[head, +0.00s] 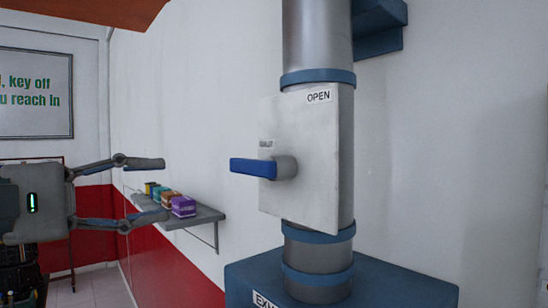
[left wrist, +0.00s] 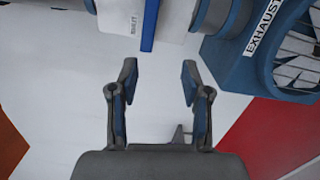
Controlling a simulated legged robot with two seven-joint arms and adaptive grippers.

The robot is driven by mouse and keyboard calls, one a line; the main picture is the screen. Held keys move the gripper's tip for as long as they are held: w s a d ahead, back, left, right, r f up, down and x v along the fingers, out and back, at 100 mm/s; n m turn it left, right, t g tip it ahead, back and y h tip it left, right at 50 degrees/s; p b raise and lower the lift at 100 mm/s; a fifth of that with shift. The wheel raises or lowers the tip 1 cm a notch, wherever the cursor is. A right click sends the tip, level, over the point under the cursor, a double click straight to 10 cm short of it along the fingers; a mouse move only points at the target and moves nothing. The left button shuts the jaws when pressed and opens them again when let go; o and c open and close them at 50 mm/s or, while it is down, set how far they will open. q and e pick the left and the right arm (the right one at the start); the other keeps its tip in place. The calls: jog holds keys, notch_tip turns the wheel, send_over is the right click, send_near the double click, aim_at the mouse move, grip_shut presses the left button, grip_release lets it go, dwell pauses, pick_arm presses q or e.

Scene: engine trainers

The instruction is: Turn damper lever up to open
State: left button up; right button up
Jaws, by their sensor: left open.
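The damper lever (head: 252,167) is a blue handle on a grey hub, mounted on a white plate (head: 308,140) on a vertical metal duct. It lies level and points left, close to a small label (head: 266,145) that seems to read SHUT. An OPEN label (head: 318,96) is at the plate's top right. My left gripper (head: 150,190) is open and empty, left of the lever and apart from it. In the left wrist view the blue lever (left wrist: 148,25) lies beyond and between the open fingertips (left wrist: 159,80). My right gripper is not in view.
A grey wall shelf (head: 205,217) with several coloured boxes (head: 182,205) stands behind my left gripper. A blue exhaust housing (head: 400,285) is under the duct; its fan grille (left wrist: 298,65) shows in the left wrist view. Free space lies between the gripper and the lever.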

aim_at(239, 169)
pick_arm(q)
jog(key=s+a+r+t, duration=0.1)
jog(key=s+a+r, duration=0.1)
jog(key=s, duration=0.1)
jog(key=shift+m+y, duration=0.3)
jog(key=shift+y, duration=0.2)
jog(key=p+x, duration=0.1)
jog(key=x, duration=0.4)
jog(key=p+x, duration=0.1)
jog(key=x, duration=0.5)
jog(key=p+x, duration=0.2)
jog(key=x, duration=0.4)
jog(key=shift+w+r, duration=0.1)
jog(key=shift+r, duration=0.15)
jog(key=shift+w, duration=0.25)
jog(key=shift+w+a, duration=0.15)
jog(key=shift+a, duration=0.1)
jog(key=shift+a+f, duration=0.1)
jog(key=shift+a, duration=1)
jog(key=shift+c, duration=1)
jog(key=shift+d, duration=0.25)
jog(key=c, duration=0.4)
jog(key=shift+d, duration=0.35)
grip_shut()
jog(key=shift+d, duration=0.15)
